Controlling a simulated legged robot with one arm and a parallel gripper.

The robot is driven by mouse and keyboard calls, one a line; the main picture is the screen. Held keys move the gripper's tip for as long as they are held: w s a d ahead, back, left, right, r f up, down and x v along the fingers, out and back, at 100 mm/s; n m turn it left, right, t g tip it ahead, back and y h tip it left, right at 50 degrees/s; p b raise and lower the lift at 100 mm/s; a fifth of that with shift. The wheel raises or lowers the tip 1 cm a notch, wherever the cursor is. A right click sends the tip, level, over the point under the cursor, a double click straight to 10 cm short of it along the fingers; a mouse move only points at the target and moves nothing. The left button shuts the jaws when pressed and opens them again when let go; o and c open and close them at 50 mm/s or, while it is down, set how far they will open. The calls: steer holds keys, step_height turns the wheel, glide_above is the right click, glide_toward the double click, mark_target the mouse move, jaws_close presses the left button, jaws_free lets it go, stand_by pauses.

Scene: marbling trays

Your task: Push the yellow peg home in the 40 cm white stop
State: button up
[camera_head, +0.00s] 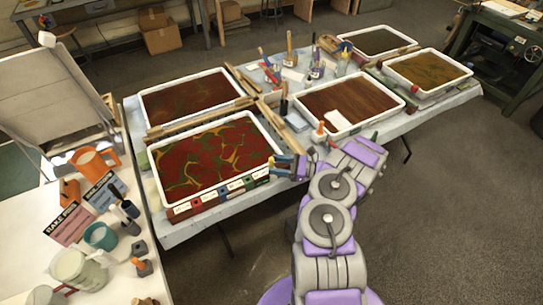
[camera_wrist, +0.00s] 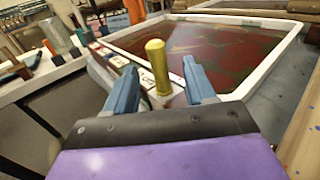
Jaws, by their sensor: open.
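The yellow peg (camera_wrist: 157,65) stands upright, rounded top up, in the wrist view, at the near edge of a tray of red and green marbling (camera_wrist: 222,20). Its lower end is at a strip of white stops with small markings (camera_wrist: 120,61) along the tray's side; how deep it sits and which stop is the 40 cm one I cannot read. My gripper (camera_wrist: 159,66) is open, one blue-grey finger on each side of the peg, with gaps visible. In the head view my gripper (camera_head: 289,168) is at the tray's (camera_head: 277,148) right front corner; the peg is not clear there.
Colored and white stops (camera_head: 222,190) line the tray's front. Other trays (camera_head: 348,130) fill the blue-covered table. A glue bottle (camera_head: 319,133) stands right of my gripper. A side table with mugs and signs (camera_head: 68,224) is at left; open floor is at right.

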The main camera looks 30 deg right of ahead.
steer(key=p+v, duration=0.2)
steer(key=v, duration=1.3)
